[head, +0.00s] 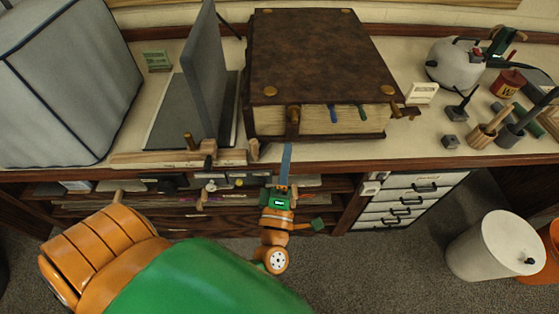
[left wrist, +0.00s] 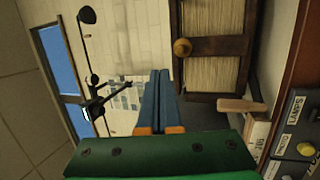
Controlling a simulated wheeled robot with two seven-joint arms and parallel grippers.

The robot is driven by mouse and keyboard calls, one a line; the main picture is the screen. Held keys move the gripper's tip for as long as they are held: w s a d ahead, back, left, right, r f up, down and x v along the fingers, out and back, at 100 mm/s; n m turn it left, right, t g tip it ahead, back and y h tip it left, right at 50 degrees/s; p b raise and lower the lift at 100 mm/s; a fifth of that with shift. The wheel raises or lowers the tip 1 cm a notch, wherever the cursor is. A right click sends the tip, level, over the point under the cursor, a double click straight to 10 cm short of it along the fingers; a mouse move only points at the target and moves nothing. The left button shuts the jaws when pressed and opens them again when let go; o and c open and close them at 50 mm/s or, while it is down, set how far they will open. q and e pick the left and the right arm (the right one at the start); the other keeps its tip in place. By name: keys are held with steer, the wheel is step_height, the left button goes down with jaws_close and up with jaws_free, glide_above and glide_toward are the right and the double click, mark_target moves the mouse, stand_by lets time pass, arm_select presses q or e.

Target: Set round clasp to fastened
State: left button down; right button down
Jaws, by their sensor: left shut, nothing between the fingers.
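A large brown leather-bound book (head: 320,50) lies flat on the bench. At its front left, a clasp (head: 293,118) hangs over the page edges. In the left wrist view, the round brass knob of the clasp (left wrist: 182,47) shows on a dark strap across the pages. I cannot tell whether it is latched. A second clasp (head: 400,110) sticks out at the book's front right. My left gripper (head: 287,148) has blue fingers, is shut and empty, and points at the book from below and in front of the clasp, apart from it. Its fingertips also show in the left wrist view (left wrist: 160,74).
A grey upright panel (head: 203,70) stands left of the book, beside a large grey covered box (head: 70,80). A white kettle-like pot (head: 452,62) and brush holders (head: 485,135) are at right. White drawers (head: 405,200) and a white bin (head: 490,245) stand below.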

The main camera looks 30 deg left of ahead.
arm_select(q)
steer(key=b+v, duration=0.1)
steer(key=v, duration=0.4)
steer(key=shift+s+d+r, duration=0.1)
steer(key=shift+d+r, duration=0.05)
steer(key=shift+d, duration=0.05)
